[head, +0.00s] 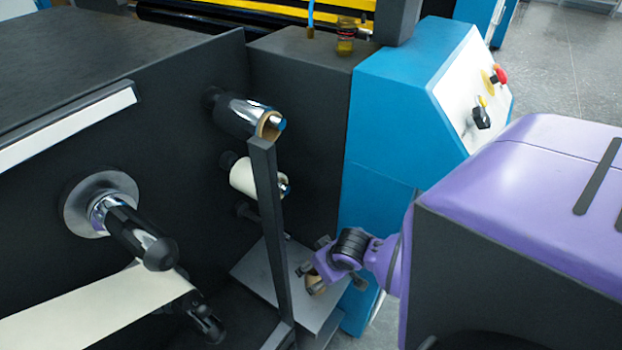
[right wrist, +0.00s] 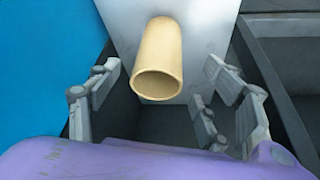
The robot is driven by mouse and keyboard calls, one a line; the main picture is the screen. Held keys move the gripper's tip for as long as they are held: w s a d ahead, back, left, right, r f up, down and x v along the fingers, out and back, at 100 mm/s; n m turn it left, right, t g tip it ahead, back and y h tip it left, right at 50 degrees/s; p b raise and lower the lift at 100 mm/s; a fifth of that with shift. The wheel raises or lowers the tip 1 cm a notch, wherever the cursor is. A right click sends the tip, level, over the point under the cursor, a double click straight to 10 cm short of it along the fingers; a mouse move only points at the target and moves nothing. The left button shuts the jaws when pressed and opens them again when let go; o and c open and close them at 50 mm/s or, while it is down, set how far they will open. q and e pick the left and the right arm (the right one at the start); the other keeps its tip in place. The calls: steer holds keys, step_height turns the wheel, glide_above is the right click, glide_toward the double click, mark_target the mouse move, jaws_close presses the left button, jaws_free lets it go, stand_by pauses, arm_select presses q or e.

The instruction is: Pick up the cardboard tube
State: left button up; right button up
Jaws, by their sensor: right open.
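The cardboard tube (right wrist: 161,62) is a short tan hollow cylinder. In the right wrist view it stands out from a pale grey surface, its open end towards the camera, between the spread fingers of my right gripper (right wrist: 160,100). The fingers are open and do not visibly touch it. In the head view my right gripper (head: 322,268) is low at the centre right, over a grey shelf, and mostly hides the tube (head: 315,286). My left gripper is not in view.
A dark upright post (head: 267,215) stands just left of my right gripper. The grey shelf (head: 262,268) lies beneath. The black machine carries several rollers, one holding a cream roll (head: 245,178). A blue control cabinet (head: 385,120) stands behind.

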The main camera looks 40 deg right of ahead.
steer(key=f, duration=0.2)
glide_above(316, 274)
steer(key=s+a, duration=0.2)
step_height(316, 274, down, 4)
steer(key=shift+s+f, duration=0.1)
steer(key=shift+s, duration=0.05)
steer(key=c, duration=1.3)
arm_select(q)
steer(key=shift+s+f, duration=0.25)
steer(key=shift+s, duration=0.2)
arm_select(e)
steer(key=shift+o, duration=0.2)
